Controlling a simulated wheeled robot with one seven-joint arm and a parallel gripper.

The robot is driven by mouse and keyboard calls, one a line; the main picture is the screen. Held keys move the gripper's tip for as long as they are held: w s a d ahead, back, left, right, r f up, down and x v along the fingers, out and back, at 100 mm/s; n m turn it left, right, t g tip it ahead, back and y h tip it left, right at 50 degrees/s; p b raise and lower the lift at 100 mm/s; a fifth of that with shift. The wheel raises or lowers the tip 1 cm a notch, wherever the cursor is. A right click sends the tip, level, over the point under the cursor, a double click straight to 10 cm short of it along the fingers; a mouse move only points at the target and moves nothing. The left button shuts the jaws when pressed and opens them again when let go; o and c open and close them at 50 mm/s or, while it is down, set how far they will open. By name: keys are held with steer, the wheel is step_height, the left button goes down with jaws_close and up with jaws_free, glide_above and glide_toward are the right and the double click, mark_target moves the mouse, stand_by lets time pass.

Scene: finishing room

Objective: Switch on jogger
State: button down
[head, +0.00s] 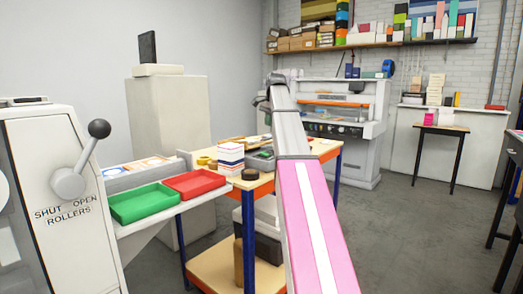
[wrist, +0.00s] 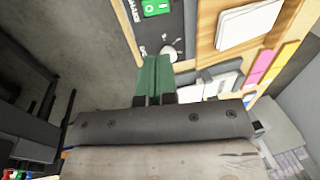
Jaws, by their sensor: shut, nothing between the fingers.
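A dark control panel (wrist: 172,35) shows at the top of the wrist view. It carries a green switch (wrist: 155,7) with white marks and a pale round knob (wrist: 172,50). In the head view my arm hides part of the bench, and my gripper cannot be made out.
A wooden workbench (head: 213,270) holds a paper stack (head: 230,158), a black tape roll (head: 250,174) and a grey item (head: 262,160). Green (head: 145,203) and red (head: 197,183) trays lie left of it, beside a machine with a lever (head: 85,160).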

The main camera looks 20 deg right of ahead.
mark_target(263, 153)
steer(key=f, duration=0.4)
steer(key=w+a+f, duration=0.1)
steer(key=f, duration=0.3)
steer(key=w+a+f, duration=0.1)
steer(key=f, duration=0.3)
steer(key=shift+w+f, duration=0.15)
steer(key=shift+f, duration=0.2)
